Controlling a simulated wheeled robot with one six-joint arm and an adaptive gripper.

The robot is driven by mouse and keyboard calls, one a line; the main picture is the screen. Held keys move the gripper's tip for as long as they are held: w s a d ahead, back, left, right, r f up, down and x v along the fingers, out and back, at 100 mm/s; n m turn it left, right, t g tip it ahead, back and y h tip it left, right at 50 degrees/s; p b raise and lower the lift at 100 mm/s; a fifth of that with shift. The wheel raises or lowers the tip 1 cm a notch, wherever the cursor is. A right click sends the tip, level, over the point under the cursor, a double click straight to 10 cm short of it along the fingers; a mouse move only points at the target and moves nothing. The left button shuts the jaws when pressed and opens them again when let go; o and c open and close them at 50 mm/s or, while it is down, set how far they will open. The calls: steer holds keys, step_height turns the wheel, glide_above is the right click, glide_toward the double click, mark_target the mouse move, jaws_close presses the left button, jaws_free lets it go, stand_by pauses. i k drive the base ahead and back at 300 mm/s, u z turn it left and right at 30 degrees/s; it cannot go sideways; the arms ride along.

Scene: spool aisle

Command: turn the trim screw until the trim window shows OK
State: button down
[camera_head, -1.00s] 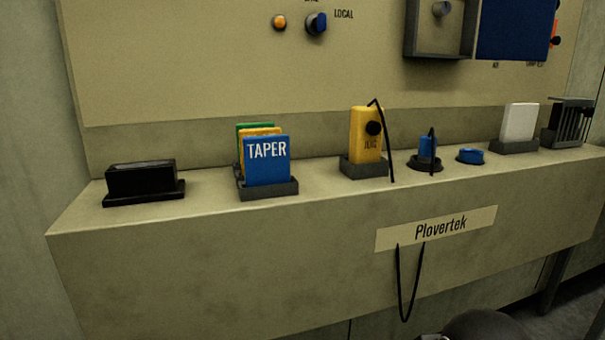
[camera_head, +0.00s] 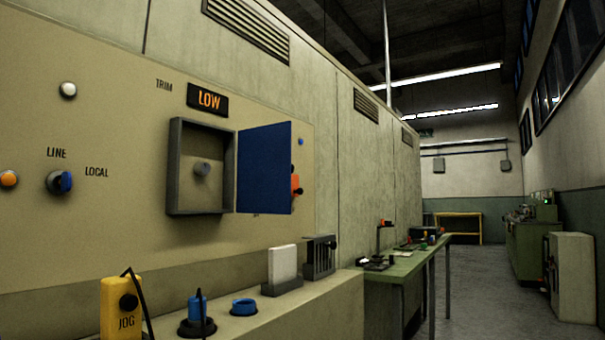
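The trim window (camera_head: 208,99) is a small dark display on the beige panel and reads LOW in orange. The word TRIM stands to its left. Below it is a grey open-fronted box (camera_head: 176,170) with a round grey knob-like screw (camera_head: 202,169) on its back wall, which I take as the trim screw. A blue door (camera_head: 264,168) stands swung open at the box's right side. The screw's slot is too small to make out. My gripper is not in view.
Left on the panel are a LINE/LOCAL selector (camera_head: 60,182) and an orange lamp (camera_head: 9,178). The ledge below holds a yellow JOG pendant (camera_head: 121,308), blue items and a white block (camera_head: 283,268). A green bench (camera_head: 400,268) stands beyond; the aisle floor (camera_head: 475,290) is clear.

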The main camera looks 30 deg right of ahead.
mark_target(200, 168)
steer(key=z, duration=1.7)
steer(key=i, duration=2.35)
steer(key=u, duration=3.7)
